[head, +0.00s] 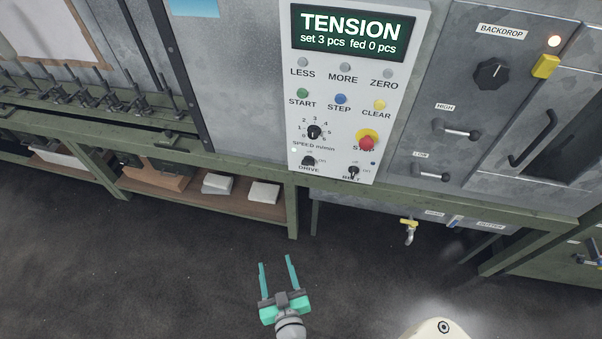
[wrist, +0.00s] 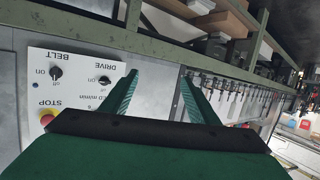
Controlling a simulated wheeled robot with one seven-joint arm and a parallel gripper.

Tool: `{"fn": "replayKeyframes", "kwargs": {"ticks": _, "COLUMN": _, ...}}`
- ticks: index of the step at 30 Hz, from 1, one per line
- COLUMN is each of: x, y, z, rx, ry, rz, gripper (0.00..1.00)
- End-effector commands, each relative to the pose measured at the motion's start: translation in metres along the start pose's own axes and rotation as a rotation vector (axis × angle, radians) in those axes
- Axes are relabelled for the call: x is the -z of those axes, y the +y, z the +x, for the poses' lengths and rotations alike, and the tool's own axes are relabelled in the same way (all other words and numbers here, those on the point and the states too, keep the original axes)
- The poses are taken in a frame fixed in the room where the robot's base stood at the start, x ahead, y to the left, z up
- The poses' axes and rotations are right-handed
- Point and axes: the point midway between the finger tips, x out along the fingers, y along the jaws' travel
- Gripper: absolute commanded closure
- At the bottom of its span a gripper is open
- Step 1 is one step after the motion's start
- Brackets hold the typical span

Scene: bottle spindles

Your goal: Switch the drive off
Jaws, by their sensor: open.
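The drive switch is a small dark rotary knob (head: 308,161) above the label DRIVE, low on the white control panel (head: 335,90). Its pointer is too small to read for certain. In the wrist view the panel is upside down, and the drive knob (wrist: 104,80) shows left of the fingers. My gripper (head: 276,260) is open and empty, with two teal fingers, in front of and below the panel in the head view. In the wrist view its fingers (wrist: 159,76) reach past the panel's edge and touch nothing that I can see.
The belt knob (head: 353,172) sits right of the drive knob, with the red stop button (head: 367,142) above it. The speed dial (head: 314,132) is just above the drive knob. A green bench rail (head: 240,166) runs below the panel. The floor before it is clear.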

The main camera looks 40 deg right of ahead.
Motion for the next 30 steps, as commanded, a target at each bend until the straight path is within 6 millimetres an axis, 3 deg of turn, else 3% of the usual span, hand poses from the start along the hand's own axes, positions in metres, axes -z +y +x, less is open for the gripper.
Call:
{"fn": "replayKeyframes", "kwargs": {"ticks": 1, "x": 0.007, "y": 0.009, "z": 0.023, "rx": -0.048, "ry": 0.018, "rz": 0.009, "gripper": 0.45}}
{"fn": "replayKeyframes", "kwargs": {"ticks": 6, "x": 0.036, "y": 0.051, "z": 0.084, "rx": -0.221, "ry": 0.081, "rz": 0.049, "gripper": 0.45}}
{"fn": "replayKeyframes", "kwargs": {"ticks": 12, "x": 0.081, "y": 0.099, "z": 0.132, "rx": -0.395, "ry": 0.182, "rz": 0.093, "gripper": 0.45}}
{"fn": "replayKeyframes", "kwargs": {"ticks": 18, "x": 0.109, "y": 0.124, "z": 0.151, "rx": -0.482, "ry": 0.250, "rz": 0.118, "gripper": 0.45}}
{"fn": "replayKeyframes", "kwargs": {"ticks": 25, "x": 0.118, "y": 0.136, "z": 0.166, "rx": -0.498, "ry": 0.265, "rz": 0.123, "gripper": 0.45}}
{"fn": "replayKeyframes", "kwargs": {"ticks": 30, "x": 0.124, "y": 0.149, "z": 0.190, "rx": -0.497, "ry": 0.265, "rz": 0.123, "gripper": 0.45}}
